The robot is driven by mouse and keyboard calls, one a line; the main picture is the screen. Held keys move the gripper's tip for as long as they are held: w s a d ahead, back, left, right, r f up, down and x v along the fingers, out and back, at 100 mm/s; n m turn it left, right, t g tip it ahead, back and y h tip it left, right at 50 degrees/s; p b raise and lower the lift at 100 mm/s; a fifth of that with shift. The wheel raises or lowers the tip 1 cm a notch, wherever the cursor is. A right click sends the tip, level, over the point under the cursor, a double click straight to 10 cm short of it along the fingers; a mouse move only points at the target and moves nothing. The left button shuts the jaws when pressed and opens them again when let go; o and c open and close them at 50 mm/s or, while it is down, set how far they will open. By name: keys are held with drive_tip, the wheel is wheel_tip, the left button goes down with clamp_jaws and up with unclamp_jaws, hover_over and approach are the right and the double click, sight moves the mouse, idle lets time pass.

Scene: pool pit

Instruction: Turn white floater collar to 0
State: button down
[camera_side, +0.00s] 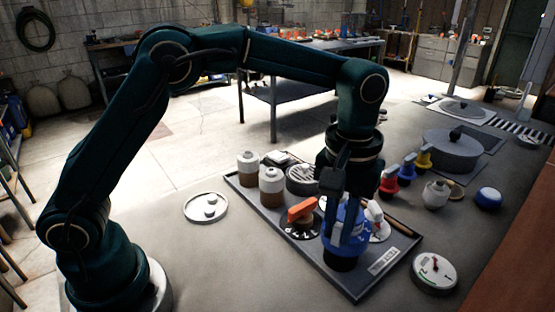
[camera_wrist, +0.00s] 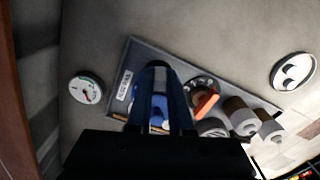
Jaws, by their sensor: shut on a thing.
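My gripper (camera_side: 345,232) points down over the front part of the dark tray (camera_side: 290,252). Its fingers are shut on a blue round piece (camera_side: 329,220) above a black base. In the wrist view, my fingers (camera_wrist: 161,125) straddle the blue piece (camera_wrist: 158,103). A white part (camera_side: 375,217) with a small reddish tip stands just right of the fingers on a pale disc, partly hidden. I cannot tell whether it is the white floater collar. Any scale or 0 mark beside the blue piece is hidden or too small to read.
An orange lever (camera_side: 301,210) on a marked black dial stands left of the fingers. Brown-and-white bottles (camera_side: 271,187) stand at the tray's back left. Red, blue and yellow handles (camera_side: 406,170) stand behind right. A gauge (camera_side: 435,272) and a pale round plate (camera_side: 205,207) lie outside the tray.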

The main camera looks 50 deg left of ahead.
idle(0.5)
drive_tip(key=c, duration=0.8)
unclamp_jaws()
drive_tip(key=shift+r, duration=2.6)
